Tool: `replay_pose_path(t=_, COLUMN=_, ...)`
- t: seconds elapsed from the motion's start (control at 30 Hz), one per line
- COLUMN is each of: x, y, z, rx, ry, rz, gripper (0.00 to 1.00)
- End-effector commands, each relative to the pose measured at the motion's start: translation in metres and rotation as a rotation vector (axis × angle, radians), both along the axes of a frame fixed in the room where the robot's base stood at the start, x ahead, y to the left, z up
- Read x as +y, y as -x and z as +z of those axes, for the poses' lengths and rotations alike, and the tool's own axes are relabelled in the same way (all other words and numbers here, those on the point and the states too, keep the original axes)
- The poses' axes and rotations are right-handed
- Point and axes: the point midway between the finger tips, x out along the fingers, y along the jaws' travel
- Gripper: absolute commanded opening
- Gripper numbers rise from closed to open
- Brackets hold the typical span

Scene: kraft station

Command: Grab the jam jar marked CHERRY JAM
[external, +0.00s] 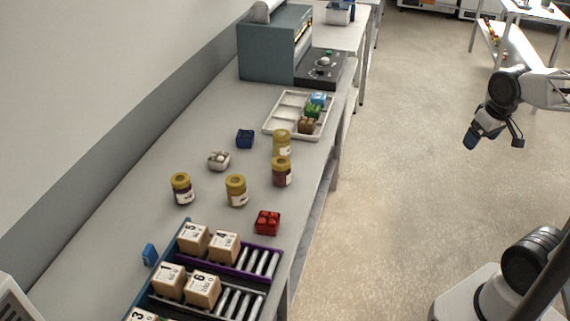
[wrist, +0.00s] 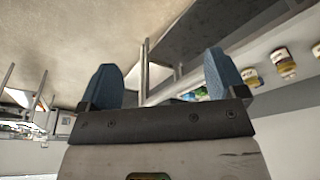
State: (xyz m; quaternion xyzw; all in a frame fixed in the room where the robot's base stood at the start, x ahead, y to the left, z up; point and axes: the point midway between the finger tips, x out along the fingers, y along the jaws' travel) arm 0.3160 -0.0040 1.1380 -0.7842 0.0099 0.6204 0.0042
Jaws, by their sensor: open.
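Several jam jars with yellow lids stand upright in the middle of the bench. In the external view, one dark jar (external: 182,189) is at the left, a yellowish jar (external: 236,191) is near the middle, a dark reddish jar (external: 281,172) is at the right, and another yellowish jar (external: 282,143) stands behind it. The labels are too small to read, so I cannot tell which is CHERRY JAM. In the wrist view, jars show at the right edge, one being this jar (wrist: 284,62). My gripper (external: 471,141) is open and empty, off to the right of the bench, above the floor; its blue fingers (wrist: 160,82) are spread apart.
A red block (external: 267,222), a dark blue block (external: 245,139) and a whitish block (external: 219,160) lie near the jars. Numbered boxes (external: 202,289) sit on rollers in front. A white tray (external: 270,127) and a grey machine (external: 268,50) are behind.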

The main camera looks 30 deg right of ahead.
Motion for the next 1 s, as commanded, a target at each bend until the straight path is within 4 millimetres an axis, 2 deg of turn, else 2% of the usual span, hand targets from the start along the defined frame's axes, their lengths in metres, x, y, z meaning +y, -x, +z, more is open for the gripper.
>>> replay_pose_path(t=0.17, x=0.002, y=-0.001, z=-0.001, rx=0.006, ry=-0.009, rz=-0.004, gripper=0.9)
replay_pose_path(t=0.37, x=0.017, y=-0.012, z=-0.007, rx=0.05, ry=-0.083, rz=-0.037, gripper=0.9)
replay_pose_path(t=0.57, x=0.049, y=-0.033, z=-0.018, rx=0.146, ry=-0.238, rz=-0.113, gripper=0.9)
replay_pose_path(t=1.0, x=0.143, y=-0.097, z=-0.041, rx=0.437, ry=-0.642, rz=-0.353, gripper=0.9)
